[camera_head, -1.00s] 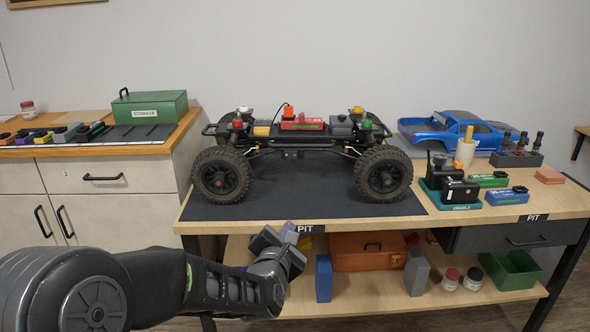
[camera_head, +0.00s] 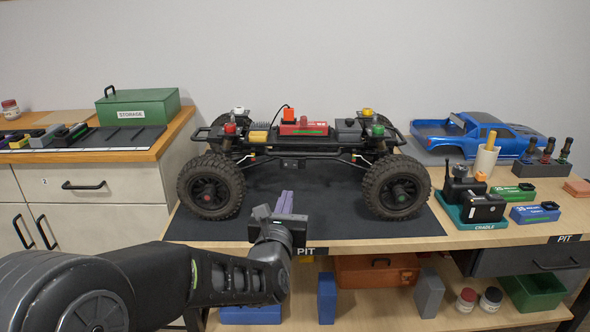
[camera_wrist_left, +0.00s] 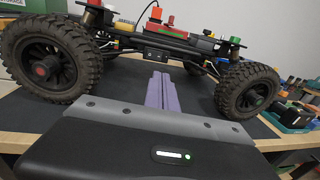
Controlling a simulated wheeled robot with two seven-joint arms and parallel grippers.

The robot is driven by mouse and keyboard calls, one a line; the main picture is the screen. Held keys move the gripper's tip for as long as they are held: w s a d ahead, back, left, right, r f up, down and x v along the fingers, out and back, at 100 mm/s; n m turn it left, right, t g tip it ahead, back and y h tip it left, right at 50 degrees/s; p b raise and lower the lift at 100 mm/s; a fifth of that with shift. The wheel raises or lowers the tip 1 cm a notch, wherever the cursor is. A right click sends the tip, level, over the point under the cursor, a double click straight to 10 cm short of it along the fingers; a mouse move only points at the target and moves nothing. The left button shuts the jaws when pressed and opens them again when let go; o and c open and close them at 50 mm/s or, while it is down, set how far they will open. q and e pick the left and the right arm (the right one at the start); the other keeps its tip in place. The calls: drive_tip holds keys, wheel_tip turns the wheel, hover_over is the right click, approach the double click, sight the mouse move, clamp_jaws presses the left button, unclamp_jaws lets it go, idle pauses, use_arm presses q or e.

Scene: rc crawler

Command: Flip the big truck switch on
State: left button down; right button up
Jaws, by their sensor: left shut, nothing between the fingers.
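The big truck is a black crawler chassis (camera_head: 328,151) with large tyres, standing on a dark mat on the pit bench. It also shows in the left wrist view (camera_wrist_left: 180,46). A small dark box (camera_head: 289,162) sits low on its near side rail, mid-length, and shows in the left wrist view (camera_wrist_left: 158,57); I cannot make out a switch lever on it. My left gripper (camera_head: 284,200) is shut and empty, its purple fingers pointing toward that box, apart from it. The fingers also show in the left wrist view (camera_wrist_left: 160,88). My right gripper is not in view.
The bench's mat (camera_head: 330,220) is clear between the wheels. At right stand the cradle (camera_head: 484,207), blue and green packs, a cup and a blue truck body (camera_head: 480,137). The green storage box (camera_head: 138,107) is on the left cabinet. A lower shelf holds several items.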

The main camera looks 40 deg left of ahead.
sight(296, 165)
use_arm(q)
drive_tip(key=shift+w+a, duration=0.1)
drive_tip(key=shift+w, duration=0.05)
drive_tip(key=x, duration=1.3)
drive_tip(key=shift+w+a, duration=0.1)
drive_tip(key=shift+w, duration=0.25)
drive_tip(key=shift+f, duration=0.1)
drive_tip(key=shift+f+b, duration=0.1)
drive_tip(key=shift+b, duration=0.45)
drive_tip(key=shift+w, duration=0.1)
